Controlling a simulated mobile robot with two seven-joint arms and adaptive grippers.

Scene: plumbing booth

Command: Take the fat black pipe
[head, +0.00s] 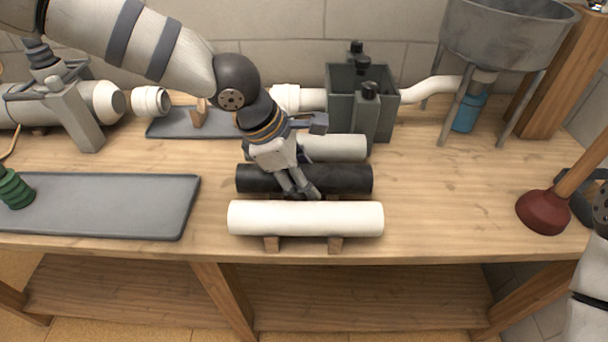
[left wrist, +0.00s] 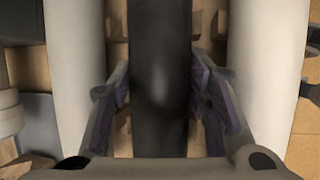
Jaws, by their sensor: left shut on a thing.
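The fat black pipe (head: 345,180) lies level on the wooden bench, between two white pipes. My left gripper (head: 302,191) reaches down over its middle from behind and is shut on it. In the left wrist view the black pipe (left wrist: 160,65) runs between the two fingers, one on each side. The pipe still appears to lie low in the row, at about the height of its neighbours. I cannot tell whether it touches its support. My right arm shows only in part at the right edge, and its gripper is not clearly seen.
A white pipe (head: 305,219) lies close in front on wooden blocks, another (head: 338,147) close behind. A grey box (head: 340,92) stands at the back, a metal basin (head: 510,35) back right. A plunger (head: 545,212) stands at right, a grey tray (head: 110,205) at left.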

